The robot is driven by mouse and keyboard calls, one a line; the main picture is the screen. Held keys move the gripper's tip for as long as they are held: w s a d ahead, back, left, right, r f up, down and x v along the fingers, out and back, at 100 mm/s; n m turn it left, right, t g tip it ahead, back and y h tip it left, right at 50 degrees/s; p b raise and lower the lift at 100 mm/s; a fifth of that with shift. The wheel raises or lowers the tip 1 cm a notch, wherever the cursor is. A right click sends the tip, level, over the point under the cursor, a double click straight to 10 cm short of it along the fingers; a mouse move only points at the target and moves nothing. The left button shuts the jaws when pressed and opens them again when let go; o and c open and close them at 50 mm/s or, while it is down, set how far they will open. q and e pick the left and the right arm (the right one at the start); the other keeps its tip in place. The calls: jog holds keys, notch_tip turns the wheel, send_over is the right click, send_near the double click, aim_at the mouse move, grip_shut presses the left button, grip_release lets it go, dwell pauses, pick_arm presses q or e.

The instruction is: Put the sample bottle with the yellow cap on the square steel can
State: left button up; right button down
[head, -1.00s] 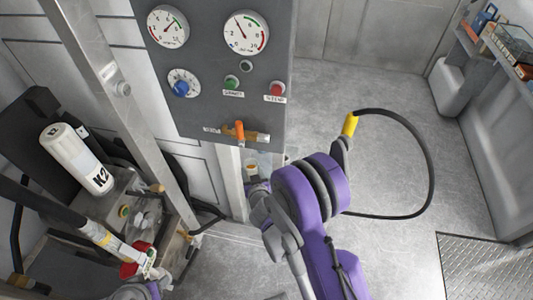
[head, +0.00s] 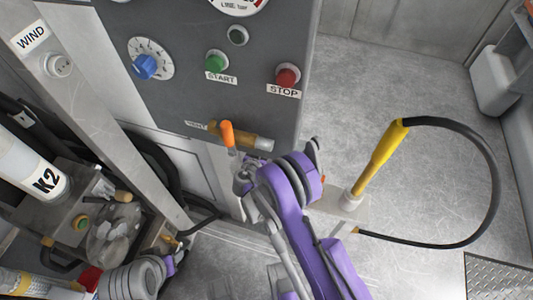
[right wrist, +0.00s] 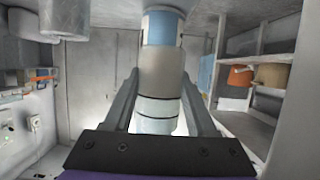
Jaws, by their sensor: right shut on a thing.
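My right gripper (right wrist: 160,82) is shut on an upright cylindrical bottle (right wrist: 161,68) with blue, grey and pale bands in the right wrist view. Its fingers lie on either side of it. I see no yellow cap there, so I cannot tell which bottle it is. In the head view my purple right arm reaches up below the control panel and hides its gripper and the bottle. A flat pale surface (head: 350,208) shows just right of this arm; I cannot tell whether it is the square steel can. Parts of my left arm show at the lower left, but its jaws are not clear.
The control panel (head: 190,95) carries an orange-handled valve (head: 228,136) close to my right arm. A yellow handle (head: 378,160) with a looping black hose (head: 490,170) stands to the right. A white K2 cylinder (head: 30,165) is at the left. Floor is open at the upper right.

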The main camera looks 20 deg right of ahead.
notch_tip(320, 180, down, 3)
jog(key=shift+s+f+b, duration=0.1)
jog(key=shift+f+b, duration=0.1)
jog(key=shift+b, duration=0.1)
jog(key=shift+f+b, duration=0.5)
jog(key=shift+f, duration=1.65)
jog(key=shift+f, duration=0.15)
jog(key=shift+c, duration=1)
grip_release()
